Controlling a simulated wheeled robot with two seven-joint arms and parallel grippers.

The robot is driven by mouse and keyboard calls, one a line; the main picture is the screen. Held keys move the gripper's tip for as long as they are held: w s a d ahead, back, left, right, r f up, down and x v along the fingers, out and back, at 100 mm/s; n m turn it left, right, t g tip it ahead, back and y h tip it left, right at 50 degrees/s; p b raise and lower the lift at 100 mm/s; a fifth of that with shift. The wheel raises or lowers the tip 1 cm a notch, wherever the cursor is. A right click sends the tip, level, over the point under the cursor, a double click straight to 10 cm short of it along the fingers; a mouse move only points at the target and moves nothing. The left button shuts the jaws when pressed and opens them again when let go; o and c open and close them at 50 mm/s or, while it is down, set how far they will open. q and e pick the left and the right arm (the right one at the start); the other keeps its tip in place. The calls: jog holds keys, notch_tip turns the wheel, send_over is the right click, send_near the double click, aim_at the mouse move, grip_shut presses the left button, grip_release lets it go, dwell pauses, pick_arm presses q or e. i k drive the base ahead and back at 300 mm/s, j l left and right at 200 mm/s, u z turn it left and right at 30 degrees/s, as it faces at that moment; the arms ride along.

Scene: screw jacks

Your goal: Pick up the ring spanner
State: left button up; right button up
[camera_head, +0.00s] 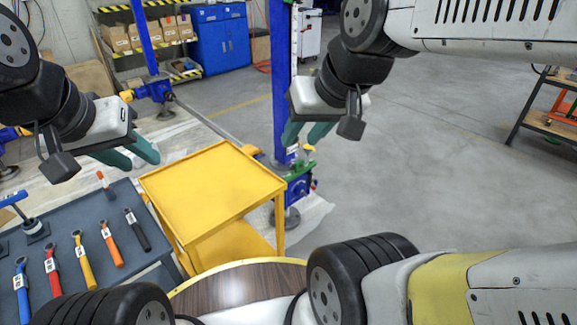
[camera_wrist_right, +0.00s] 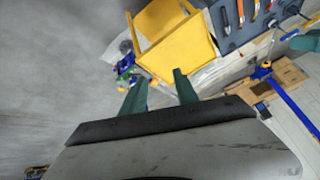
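A row of spanner-like tools lies on the grey bench top (camera_head: 75,224) at the left of the head view: a blue one (camera_head: 21,291), a red one (camera_head: 52,271), a yellow one (camera_head: 82,262), an orange one (camera_head: 111,244) and a black one (camera_head: 137,230). Their heads are small; I cannot tell which is the ring spanner. My left gripper (camera_head: 131,156) is open and empty, above the far side of the bench. My right gripper (camera_head: 305,133) is open and empty, in front of a blue post; its spread fingers also show in the right wrist view (camera_wrist_right: 159,92).
A yellow cart (camera_head: 212,188) stands right of the bench. A blue screw jack post (camera_head: 281,80) rises behind it. A round wooden surface (camera_head: 238,286) is close in front. A blue-handled tool (camera_head: 33,226) stands at the bench's left.

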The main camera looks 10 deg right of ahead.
aim_at(91, 281)
jog(key=i+l+u, duration=0.1)
jog(key=i+l, duration=0.15)
jog(key=i+l+u, duration=0.15)
jog(key=i+l, duration=0.15)
jog(key=l, duration=0.15)
jog(key=i+l+u, duration=0.1)
jog(key=l, duration=0.25)
jog(key=i+l+u, duration=0.1)
jog(key=i+l, duration=0.25)
jog(key=i+l+u, duration=0.15)
jog(key=l, duration=0.35)
